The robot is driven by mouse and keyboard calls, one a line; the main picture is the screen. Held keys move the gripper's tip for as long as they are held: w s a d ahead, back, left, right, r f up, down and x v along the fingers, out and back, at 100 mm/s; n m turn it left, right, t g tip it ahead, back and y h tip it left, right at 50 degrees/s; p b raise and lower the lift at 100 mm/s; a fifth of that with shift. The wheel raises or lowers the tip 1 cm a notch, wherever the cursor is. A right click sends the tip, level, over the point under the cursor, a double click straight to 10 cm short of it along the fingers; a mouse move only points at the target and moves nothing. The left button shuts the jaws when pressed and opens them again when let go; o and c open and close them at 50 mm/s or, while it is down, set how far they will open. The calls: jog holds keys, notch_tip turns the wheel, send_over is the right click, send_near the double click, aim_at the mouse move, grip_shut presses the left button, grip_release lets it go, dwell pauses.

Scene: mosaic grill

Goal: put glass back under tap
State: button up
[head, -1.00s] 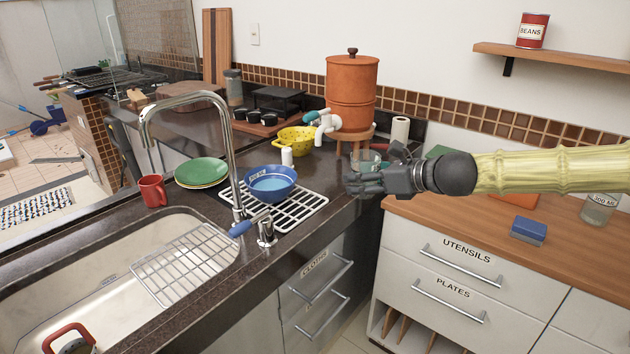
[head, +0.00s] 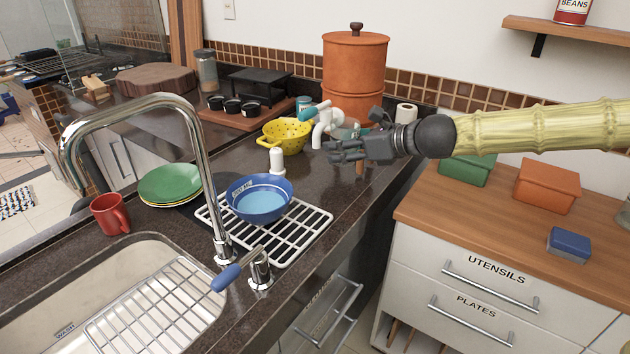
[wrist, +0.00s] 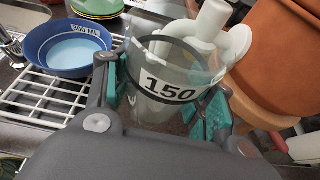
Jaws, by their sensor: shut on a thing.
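My gripper (head: 345,150) is shut on a clear glass, which is mostly hidden behind it in the head view. In the wrist view the glass (wrist: 165,88) shows a black band and a "150" label, between the teal finger pads. The clay water filter (head: 354,65) stands on a wooden stand at the back of the dark counter. Its white tap (head: 325,122) has a teal handle and points left. The gripper is just in front of and below the tap. In the wrist view the white tap (wrist: 210,22) appears just behind the glass's rim; whether they touch is unclear.
A yellow colander (head: 286,136) and a white bottle (head: 277,160) stand left of the gripper. A blue "300 ML" bowl (head: 258,200) sits on a white rack (head: 310,225). A white roll (head: 405,113) stands right of the filter. The counter's front edge is bare below the gripper.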

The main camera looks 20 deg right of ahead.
notch_tip(320, 180, down, 12)
jog(key=b, duration=0.3)
jog(key=w+a, duration=0.2)
jog(key=w, duration=0.1)
jog(key=shift+a+r+b, duration=0.2)
jog(key=shift+r+b, duration=0.1)
jog(key=shift+w+a+b, duration=0.15)
jog(key=shift+w+a, duration=0.55)
jog(key=shift+w, duration=0.2)
jog(key=shift+w+a+b, duration=0.15)
jog(key=shift+w+a, duration=0.55)
jog(key=shift+w, duration=0.2)
jog(key=shift+f, duration=0.4)
jog(key=shift+s+d+f, duration=0.1)
jog(key=shift+s+d, duration=0.05)
jog(key=shift+d, duration=0.05)
jog(key=shift+a+f, duration=0.1)
jog(key=shift+f, duration=0.05)
jog(key=o, duration=1.2)
jog(key=shift+o, duration=0.2)
